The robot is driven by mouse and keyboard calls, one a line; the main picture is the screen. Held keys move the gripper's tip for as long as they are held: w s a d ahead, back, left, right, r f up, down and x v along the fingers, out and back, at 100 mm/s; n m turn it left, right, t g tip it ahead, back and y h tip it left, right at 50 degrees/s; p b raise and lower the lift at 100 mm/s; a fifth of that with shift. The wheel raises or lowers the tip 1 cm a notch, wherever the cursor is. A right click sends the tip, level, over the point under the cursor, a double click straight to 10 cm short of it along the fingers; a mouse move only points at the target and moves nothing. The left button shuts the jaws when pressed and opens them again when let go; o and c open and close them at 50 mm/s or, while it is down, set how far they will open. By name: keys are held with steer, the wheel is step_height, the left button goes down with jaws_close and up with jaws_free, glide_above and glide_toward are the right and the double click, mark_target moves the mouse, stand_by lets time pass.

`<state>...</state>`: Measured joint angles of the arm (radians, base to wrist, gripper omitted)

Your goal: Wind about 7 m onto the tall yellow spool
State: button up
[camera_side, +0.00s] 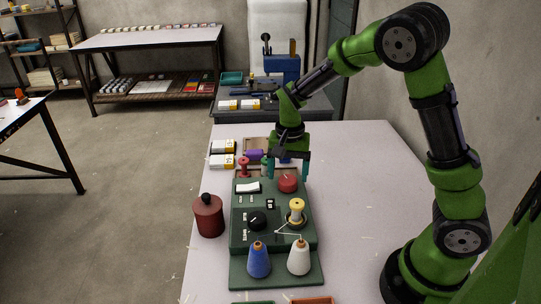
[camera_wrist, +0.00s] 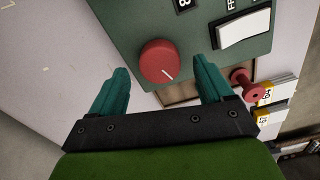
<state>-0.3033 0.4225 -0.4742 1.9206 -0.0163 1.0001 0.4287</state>
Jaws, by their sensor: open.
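A yellow spool (camera_side: 296,206) stands upright on the green winding machine (camera_side: 240,233), at the right of its top. White thread runs near it from a white cone (camera_side: 299,258) at the machine's front. My gripper (camera_side: 287,172) is open and empty above the back of the machine, pointing down at a round red knob (camera_side: 287,184). In the wrist view the red knob (camera_wrist: 159,61) lies between the lines of my open fingers (camera_wrist: 164,72), with a gap on each side. Whether the fingertips reach down to knob height I cannot tell.
A white rocker switch (camera_side: 247,187) and a black knob (camera_side: 257,220) are on the machine. A blue cone (camera_side: 259,260) stands beside the white cone. Red (camera_side: 244,166) and purple (camera_side: 254,155) spools sit behind. A dark red canister (camera_side: 208,217) stands left. The table's right side is clear.

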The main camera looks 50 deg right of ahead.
mark_target(288, 179)
steer(key=shift+f, duration=0.95)
steer(key=shift+c, duration=0.2)
steer(key=c, duration=1)
steer(key=shift+n, duration=0.9)
steer(key=o, duration=1)
steer(key=shift+o, duration=0.2)
step_height(288, 179, up, 17)
